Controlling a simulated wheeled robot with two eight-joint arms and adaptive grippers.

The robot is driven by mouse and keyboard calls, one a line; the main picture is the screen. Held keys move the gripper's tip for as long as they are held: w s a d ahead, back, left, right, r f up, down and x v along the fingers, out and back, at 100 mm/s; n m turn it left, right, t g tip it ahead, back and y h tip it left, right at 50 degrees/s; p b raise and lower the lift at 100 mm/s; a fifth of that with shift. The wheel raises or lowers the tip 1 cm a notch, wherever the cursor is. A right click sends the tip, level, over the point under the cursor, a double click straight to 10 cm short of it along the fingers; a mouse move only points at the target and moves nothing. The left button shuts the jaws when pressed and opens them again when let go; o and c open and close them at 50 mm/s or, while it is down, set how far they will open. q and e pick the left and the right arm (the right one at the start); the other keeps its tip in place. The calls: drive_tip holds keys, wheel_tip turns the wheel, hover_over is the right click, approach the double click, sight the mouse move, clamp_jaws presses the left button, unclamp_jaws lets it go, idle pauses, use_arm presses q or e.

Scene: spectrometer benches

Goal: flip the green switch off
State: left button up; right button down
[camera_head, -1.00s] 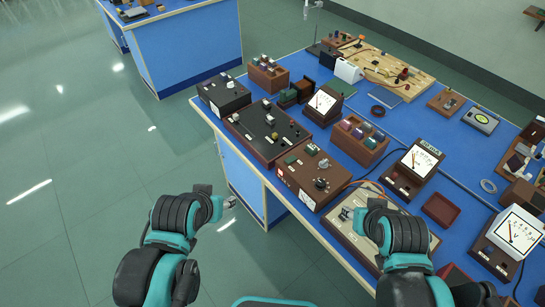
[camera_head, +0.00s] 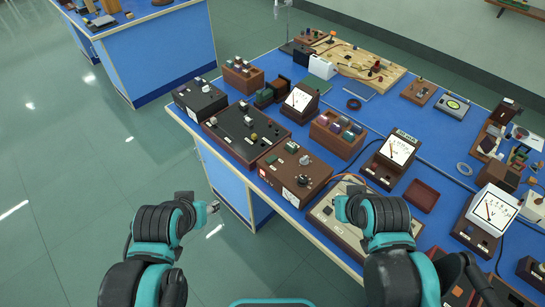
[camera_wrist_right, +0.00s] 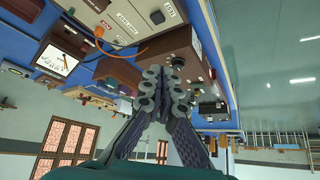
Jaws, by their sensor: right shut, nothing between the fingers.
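A brown control box (camera_head: 295,182) stands near the table's front edge in the head view. In the head view my right wrist is right of and nearer than the control box. My left gripper (camera_head: 213,206) is off the table's front edge, its fingers too small to read.
A black panel box (camera_head: 245,135) stands left of the control box, and a tan panel (camera_head: 335,228) lies right of it, under my right arm. Meters (camera_head: 390,163), a brown rack (camera_head: 337,134) and a red-brown tray (camera_head: 421,196) crowd the blue table. Floor is open at left.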

drive_tip(key=w+a+n+y, duration=0.3)
drive_tip(key=w+a+n, duration=0.1)
drive_tip(key=w, duration=0.6)
drive_tip(key=w+a+n+g+y+p, duration=0.1)
drive_tip(key=w+a+n+y, duration=0.3)
drive_tip(key=w, duration=0.6)
drive_tip(key=shift+a+f, duration=0.25)
drive_tip(key=shift+a, duration=1)
drive_tip(key=b, duration=0.3)
hover_over(272, 159)
drive_tip(key=s+d, duration=0.1)
drive_tip(key=shift+g, duration=0.3)
wheel_tip(272, 159, down, 7)
drive_tip(key=shift+s+d+r, duration=0.1)
drive_tip(key=f, duration=0.1)
drive_tip(key=f+b, duration=0.1)
drive_tip(key=shift+a+f, duration=0.3)
drive_tip(key=shift+a+f+b, duration=0.1)
drive_tip(key=shift+f+b, duration=0.35)
drive_tip(key=shift+f, duration=0.4)
